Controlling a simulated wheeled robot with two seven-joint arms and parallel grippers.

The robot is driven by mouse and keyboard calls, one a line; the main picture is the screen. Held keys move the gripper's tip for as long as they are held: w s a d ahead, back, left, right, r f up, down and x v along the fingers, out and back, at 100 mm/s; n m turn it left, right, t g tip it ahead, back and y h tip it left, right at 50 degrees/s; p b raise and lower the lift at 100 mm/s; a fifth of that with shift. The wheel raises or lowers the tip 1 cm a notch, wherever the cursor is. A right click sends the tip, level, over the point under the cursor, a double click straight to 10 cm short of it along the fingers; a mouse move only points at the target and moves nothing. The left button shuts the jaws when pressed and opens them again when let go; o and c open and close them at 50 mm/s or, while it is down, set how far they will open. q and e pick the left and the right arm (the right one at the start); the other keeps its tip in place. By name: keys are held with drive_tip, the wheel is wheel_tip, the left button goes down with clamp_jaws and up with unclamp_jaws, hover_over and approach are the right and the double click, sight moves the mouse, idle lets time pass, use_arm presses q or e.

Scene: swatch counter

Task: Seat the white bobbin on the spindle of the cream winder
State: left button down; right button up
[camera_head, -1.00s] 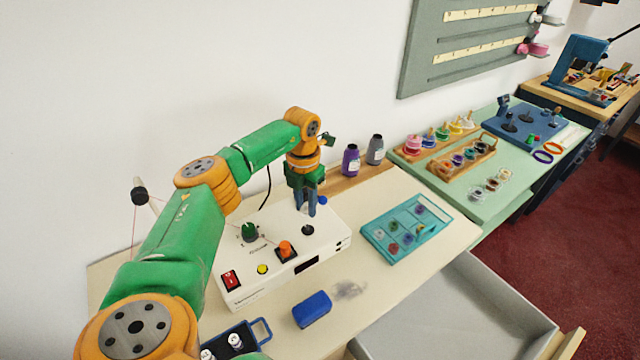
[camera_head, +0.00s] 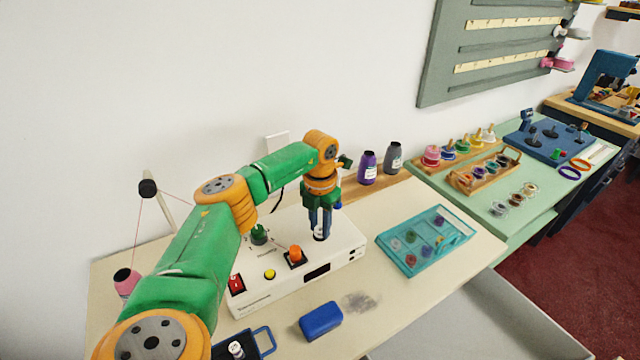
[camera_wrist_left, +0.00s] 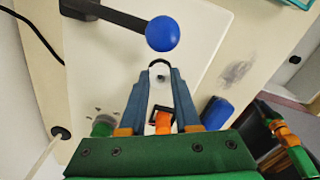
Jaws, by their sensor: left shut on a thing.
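The cream winder (camera_head: 262,298) stands on the table, with a red switch, a yellow button, an orange knob and a green knob on it. My left gripper (camera_head: 320,234) points down over the right part of its top, shut on the white bobbin (camera_head: 320,232). In the left wrist view, the white bobbin (camera_wrist_left: 160,75) sits between the fingertips of my left gripper (camera_wrist_left: 160,70), with a dark curved edge beyond it. The spindle is mostly hidden by the bobbin and fingers; I cannot tell whether the bobbin is around it. My right gripper is out of view.
A lever's blue ball (camera_wrist_left: 162,33) is close beyond the fingertips. A blue block (camera_head: 320,320) lies in front of the winder. A teal tray (camera_head: 385,240) is to its right, bottles (camera_head: 367,168) behind. A dark-blue tray (camera_head: 264,338) with a bobbin is at the front left.

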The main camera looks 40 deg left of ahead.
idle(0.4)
use_arm(q)
drive_tip(key=c, duration=0.5)
unclamp_jaws()
drive_tip(key=shift+c, duration=0.2)
wheel_tip(320, 180, up, 7)
drive_tip(key=shift+f+b, duration=0.2)
drive_tip(key=shift+b, duration=0.55)
drive_tip(key=shift+r, duration=0.25)
